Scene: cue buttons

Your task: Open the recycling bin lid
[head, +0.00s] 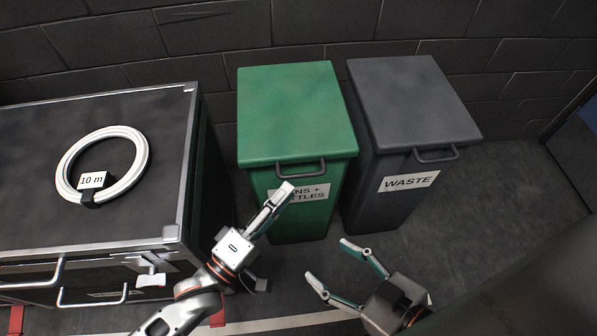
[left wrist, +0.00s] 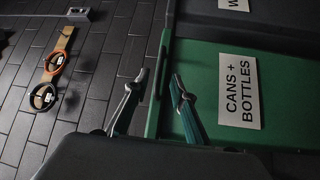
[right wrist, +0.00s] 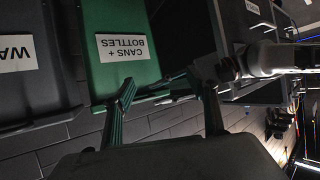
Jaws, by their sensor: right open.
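The green recycling bin (head: 297,115) stands against the back wall with its lid closed. Its white CANS + BOTTLES label (head: 318,194) is partly hidden behind my left gripper. A dark handle (head: 300,172) sits on the lid's front edge. My left gripper (head: 284,190) is just below and in front of this handle; its fingertips (left wrist: 160,77) are parted in the left wrist view, with the dark handle bar seen between them. I cannot tell whether they touch it. My right gripper (head: 330,262) is open and empty, low in front of the bins. The bin also shows in the right wrist view (right wrist: 118,22).
A dark grey WASTE bin (head: 412,105), lid closed, stands right beside the green one. At left is a black case or cabinet (head: 60,125) with a white coiled cable (head: 140,160) marked 10 m on top. Floor (head: 490,190) at right is clear.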

